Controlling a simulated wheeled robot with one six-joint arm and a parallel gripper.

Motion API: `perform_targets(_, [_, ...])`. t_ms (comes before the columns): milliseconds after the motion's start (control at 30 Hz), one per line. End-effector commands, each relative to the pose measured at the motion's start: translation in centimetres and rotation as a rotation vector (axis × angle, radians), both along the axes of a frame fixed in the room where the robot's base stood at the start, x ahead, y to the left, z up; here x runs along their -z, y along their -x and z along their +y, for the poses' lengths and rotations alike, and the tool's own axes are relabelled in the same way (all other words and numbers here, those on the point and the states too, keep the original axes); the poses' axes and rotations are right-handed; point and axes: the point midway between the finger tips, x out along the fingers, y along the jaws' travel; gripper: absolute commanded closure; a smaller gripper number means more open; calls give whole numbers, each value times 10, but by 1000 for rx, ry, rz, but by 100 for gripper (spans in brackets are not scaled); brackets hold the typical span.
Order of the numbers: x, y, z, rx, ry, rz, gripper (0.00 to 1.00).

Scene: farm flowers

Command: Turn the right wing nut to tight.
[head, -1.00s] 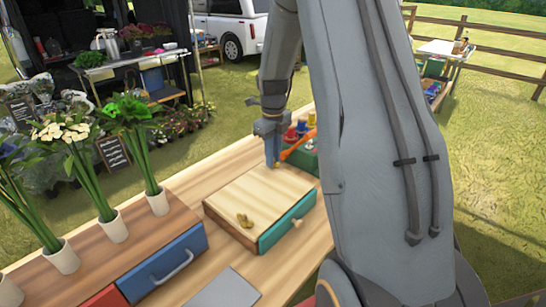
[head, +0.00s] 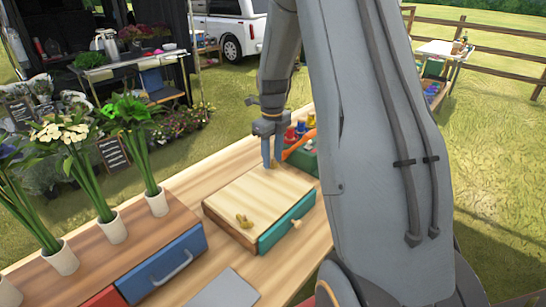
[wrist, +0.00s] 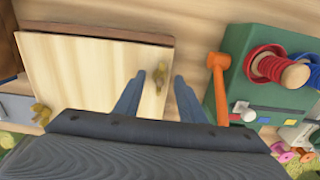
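The wooden box (head: 258,192) has a pale lid with two brass wing nuts. The near-left wing nut (head: 243,220) shows clear on the lid in the head view, and at the lower left in the wrist view (wrist: 41,114). The right wing nut (wrist: 159,76) shows in the wrist view near the lid's right edge, its wings running roughly up and down the picture. My gripper (head: 272,163) is over the lid's far corner. Its fingers (wrist: 158,84) are open on either side of the right nut, with gaps visible; the nut is nearer the left finger.
An orange-headed hammer (wrist: 217,85) and a green crate (wrist: 263,100) with red and blue spools lie close to the right of my gripper. Flower vases (head: 157,202) stand on a drawer unit (head: 165,268) at the left.

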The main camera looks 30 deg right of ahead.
Motion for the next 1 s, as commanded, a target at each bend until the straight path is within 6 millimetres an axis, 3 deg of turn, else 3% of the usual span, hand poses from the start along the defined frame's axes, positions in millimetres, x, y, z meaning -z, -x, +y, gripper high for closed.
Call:
perform_targets(500, [-69,-1,-2,2,1,-3,63])
perform_targets(1000, [-77,0,-2,2,1,-1,63])
